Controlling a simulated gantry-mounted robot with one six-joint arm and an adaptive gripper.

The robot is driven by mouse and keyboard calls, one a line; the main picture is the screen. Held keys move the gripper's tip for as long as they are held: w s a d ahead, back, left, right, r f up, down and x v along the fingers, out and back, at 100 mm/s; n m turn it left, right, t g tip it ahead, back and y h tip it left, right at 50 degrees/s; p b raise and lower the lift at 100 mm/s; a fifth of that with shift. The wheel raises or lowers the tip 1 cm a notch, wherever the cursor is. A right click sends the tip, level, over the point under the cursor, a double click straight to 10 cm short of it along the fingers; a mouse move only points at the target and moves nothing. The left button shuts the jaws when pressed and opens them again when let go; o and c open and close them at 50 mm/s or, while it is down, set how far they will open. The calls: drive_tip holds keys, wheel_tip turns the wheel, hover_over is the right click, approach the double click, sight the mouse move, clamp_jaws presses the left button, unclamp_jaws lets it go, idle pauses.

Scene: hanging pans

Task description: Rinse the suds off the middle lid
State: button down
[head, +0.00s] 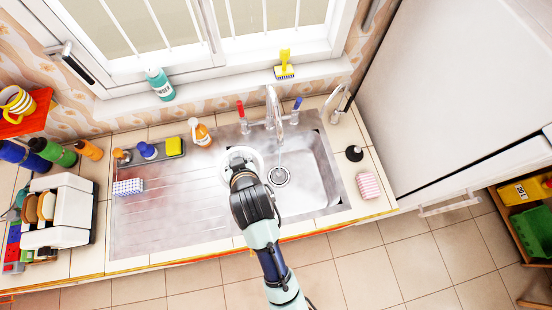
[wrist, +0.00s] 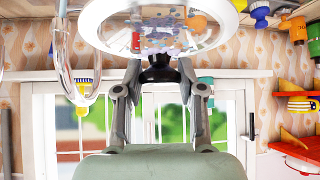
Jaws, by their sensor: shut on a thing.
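A glass lid with a white rim shows in the head view (head: 225,158) over the left part of the sink, partly hidden by my gripper. In the wrist view the lid (wrist: 108,30) fills the top centre, with its black knob (wrist: 160,75) between my fingers. My gripper (wrist: 160,85) is shut on that knob. Small bluish and pinkish spots show through the glass; I cannot tell whether they are suds or reflections. The faucet (head: 273,103) stands behind the basin, to the right of the lid. I cannot tell for certain whether water runs.
The sink basin (head: 313,168) has a drain (head: 279,176) right of my gripper. An orange bottle (head: 200,133), a yellow sponge (head: 174,146) and a white dish rack (head: 62,212) stand to the left. A pink striped block (head: 368,185) and black plug (head: 354,153) lie right. The drainboard is mostly clear.

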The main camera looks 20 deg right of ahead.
idle(0.4)
drive_tip(key=shift+w+a, duration=0.2)
drive_tip(key=shift+a, duration=0.25)
drive_tip(key=shift+d+p, duration=0.1)
drive_tip(key=shift+p, duration=0.25)
drive_tip(key=shift+s+d+p, duration=0.25)
drive_tip(key=shift+d+p, duration=0.05)
drive_tip(key=shift+d, duration=0.2)
drive_tip(key=shift+a, duration=0.15)
drive_tip(key=shift+w+a, duration=0.25)
drive_tip(key=shift+a, duration=0.2)
drive_tip(key=shift+d+r+p, duration=0.1)
drive_tip(key=shift+d+p, duration=0.05)
drive_tip(key=shift+p, duration=0.25)
